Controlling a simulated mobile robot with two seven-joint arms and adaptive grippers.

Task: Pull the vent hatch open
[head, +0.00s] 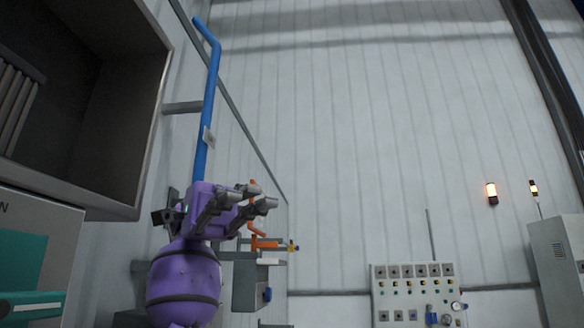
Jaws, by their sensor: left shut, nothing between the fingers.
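My left gripper (262,197) is at the end of a purple arm in the lower left-middle. Its dark fingers point to the right, shut and empty, and touch nothing that I can make out. At the left edge is a metal-framed recess (152,150) with a dark inside and grey slats (14,92). Below it is a grey panel (62,222) with a teal patch and a teal bar (35,303). I cannot tell for sure which part is the vent hatch. My gripper is right of both, clearly apart in the picture. My right gripper is out of view.
A blue pipe (210,90) runs up the wall behind my left gripper. Orange fittings (263,243) and a grey box (250,284) are beside my arm. A control panel (413,292) and a grey cabinet (560,268) stand to the right. The upper middle shows only bare wall.

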